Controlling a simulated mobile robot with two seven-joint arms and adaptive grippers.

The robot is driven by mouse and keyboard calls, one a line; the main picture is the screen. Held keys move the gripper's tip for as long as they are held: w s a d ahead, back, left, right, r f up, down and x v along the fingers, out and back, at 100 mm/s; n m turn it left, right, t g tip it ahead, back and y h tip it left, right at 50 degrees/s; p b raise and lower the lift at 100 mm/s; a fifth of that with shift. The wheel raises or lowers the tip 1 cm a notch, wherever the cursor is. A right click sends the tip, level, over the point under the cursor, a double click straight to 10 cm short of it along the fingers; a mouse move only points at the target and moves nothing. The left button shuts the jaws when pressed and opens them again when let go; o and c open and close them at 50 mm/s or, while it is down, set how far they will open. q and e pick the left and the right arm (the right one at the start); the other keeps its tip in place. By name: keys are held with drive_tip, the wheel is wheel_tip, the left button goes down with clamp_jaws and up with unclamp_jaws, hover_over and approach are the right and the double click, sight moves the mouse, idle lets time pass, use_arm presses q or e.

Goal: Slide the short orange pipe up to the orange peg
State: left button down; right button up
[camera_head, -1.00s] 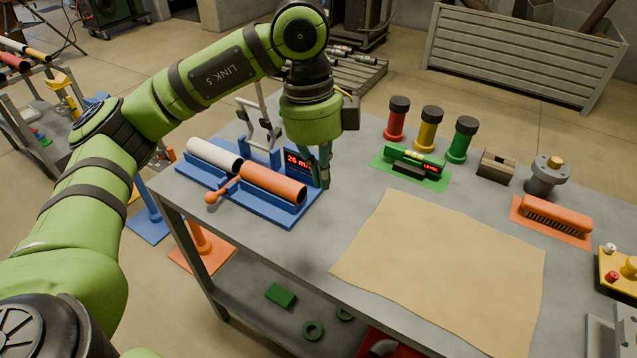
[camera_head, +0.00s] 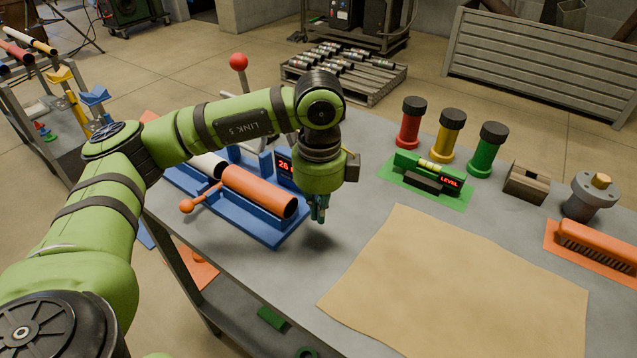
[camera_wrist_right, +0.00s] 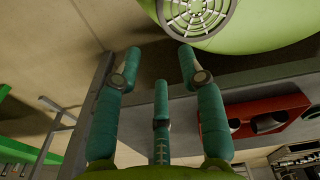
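The short orange pipe (camera_head: 258,192) lies in a blue cradle (camera_head: 262,228) on the grey table, in line with a white pipe (camera_head: 207,165) behind its far left end. An orange ball-ended handle (camera_head: 188,205) sticks out at the front left of the cradle; I cannot tell whether this is the orange peg. My left gripper (camera_head: 318,215) points down just right of the orange pipe's near end, apart from it in the picture; its fingers look close together, with opening unclear. My right gripper (camera_wrist_right: 160,85) shows in the right wrist view with fingers spread and empty, beside the table.
A red display (camera_head: 284,165) behind the pipe is partly hidden by my left arm. A tan mat (camera_head: 455,285) lies to the right. A green level (camera_head: 428,175), several capped cylinders and an orange brush (camera_head: 597,245) stand beyond it.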

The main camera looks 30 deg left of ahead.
sight(289, 196)
use_arm(q)
wheel_tip(289, 196, down, 2)
drive_tip(key=a, duration=0.1)
drive_tip(key=a+p, duration=0.1)
drive_tip(key=shift+w+a+r, duration=0.15)
drive_tip(key=shift+w+a, duration=0.05)
drive_tip(key=shift+a, duration=0.15)
drive_tip(key=shift+a+p, duration=0.35)
drive_tip(key=shift+a, duration=0.35)
use_arm(e)
drive_tip(key=shift+w+r, duration=0.25)
drive_tip(key=shift+r, duration=0.3)
drive_tip(key=shift+w+r, duration=0.2)
drive_tip(key=shift+r, duration=0.35)
use_arm(q)
drive_tip(key=shift+f, duration=0.2)
use_arm(e)
drive_tip(key=shift+f, duration=0.1)
use_arm(q)
drive_tip(key=shift+w+a+f+b, duration=0.15)
drive_tip(key=shift+a+b, duration=0.4)
drive_tip(key=shift+a, duration=0.9)
drive_tip(key=shift+r, duration=0.25)
use_arm(e)
drive_tip(key=shift+a+f, duration=0.1)
drive_tip(key=shift+f, duration=0.4)
